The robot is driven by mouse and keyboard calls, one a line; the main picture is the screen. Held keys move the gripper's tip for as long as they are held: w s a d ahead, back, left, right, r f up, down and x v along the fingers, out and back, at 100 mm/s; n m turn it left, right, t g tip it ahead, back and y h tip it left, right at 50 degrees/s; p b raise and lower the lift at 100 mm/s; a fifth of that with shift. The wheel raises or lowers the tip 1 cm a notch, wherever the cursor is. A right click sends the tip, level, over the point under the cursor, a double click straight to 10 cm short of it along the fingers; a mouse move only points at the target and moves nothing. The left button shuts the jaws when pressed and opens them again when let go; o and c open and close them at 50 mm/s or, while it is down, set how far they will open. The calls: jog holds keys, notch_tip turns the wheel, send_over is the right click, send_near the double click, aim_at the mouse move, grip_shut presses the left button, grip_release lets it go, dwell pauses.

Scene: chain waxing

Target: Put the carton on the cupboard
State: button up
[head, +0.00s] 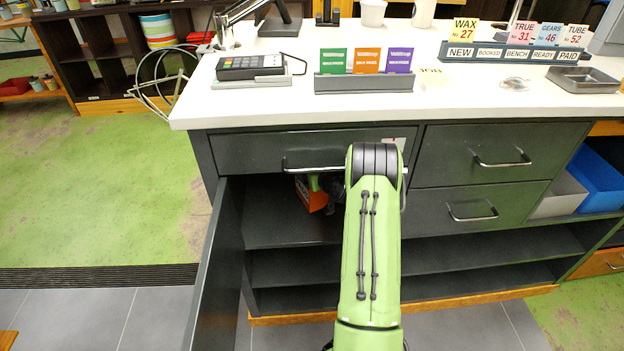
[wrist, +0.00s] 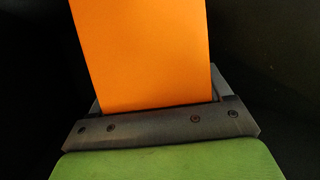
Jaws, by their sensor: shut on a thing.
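The orange carton (head: 309,196) shows in the head view inside the open upper compartment of the dark grey cupboard (head: 270,150), under the drawer at left. In the wrist view the carton (wrist: 145,50) stands out as a plain orange face between the jaws. My gripper (wrist: 155,108) is shut on it. In the head view my arm reaches into the compartment and hides most of the gripper. I cannot tell whether the carton touches the shelf (head: 275,225).
The white countertop (head: 430,110) holds a card terminal (head: 250,66), a rack of coloured cards (head: 365,83), a sign strip (head: 515,53) and a metal tray (head: 583,80).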

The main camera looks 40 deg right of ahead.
notch_tip(320, 180, down, 3)
jog(key=shift+f+b, duration=0.2)
jog(key=shift+b, duration=0.3)
jog(key=shift+f, duration=0.2)
jog(key=o, duration=1.7)
jog(key=shift+s, duration=0.1)
jog(key=shift+r, duration=0.1)
jog(key=shift+r, duration=0.1)
jog(key=p+v, duration=0.1)
jog(key=v, duration=1.1)
